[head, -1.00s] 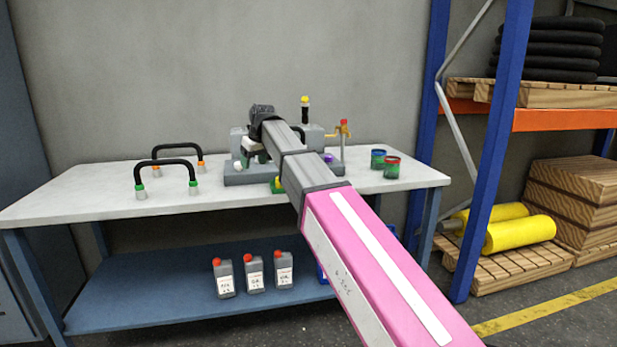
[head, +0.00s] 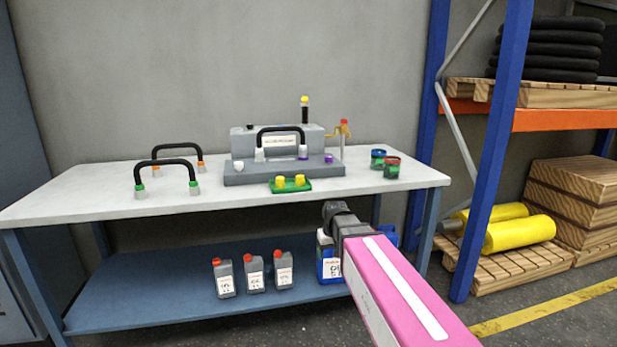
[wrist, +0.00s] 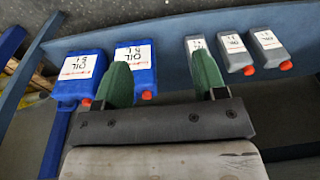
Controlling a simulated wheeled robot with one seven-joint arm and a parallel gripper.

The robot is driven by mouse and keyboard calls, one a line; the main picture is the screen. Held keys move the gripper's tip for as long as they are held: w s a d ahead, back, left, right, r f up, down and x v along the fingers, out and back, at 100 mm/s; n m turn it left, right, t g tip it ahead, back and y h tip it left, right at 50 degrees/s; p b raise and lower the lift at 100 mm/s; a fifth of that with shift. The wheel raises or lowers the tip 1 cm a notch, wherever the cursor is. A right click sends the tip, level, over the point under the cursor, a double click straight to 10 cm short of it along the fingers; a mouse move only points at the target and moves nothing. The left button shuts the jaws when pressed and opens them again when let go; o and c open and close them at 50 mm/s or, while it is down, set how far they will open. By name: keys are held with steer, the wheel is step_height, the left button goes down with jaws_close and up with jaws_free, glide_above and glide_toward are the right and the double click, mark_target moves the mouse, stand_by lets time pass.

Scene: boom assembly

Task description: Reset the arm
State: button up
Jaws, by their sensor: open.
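My pink and grey arm (head: 400,285) reaches in from the lower right of the head view. It is folded back, with its dark end just in front of the table's right front edge. My gripper (wrist: 162,72) shows in the wrist view with two green fingers spread wide apart and nothing between them. Its fingers point toward the lower shelf, where blue oil jugs (wrist: 137,70) and grey oil bottles (wrist: 234,52) stand. The fingers cannot be made out in the head view, and whether they touch anything is not clear.
The white table (head: 120,205) holds a grey device (head: 250,145) with a black handle, two loose black handles (head: 165,163), a green tray (head: 292,186) and two small cans (head: 392,168). A blue rack post (head: 490,160) stands at the right. The blue lower shelf (head: 150,295) is partly free.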

steer(key=s+d+f+m+g, duration=0.1)
steer(key=s+d+f+m, duration=0.2)
steer(key=s+d+f, duration=0.8)
steer(key=shift+s+d+f+h, duration=0.15)
steer(key=shift+s+d+h, duration=0.2)
steer(key=shift+s, duration=0.7)
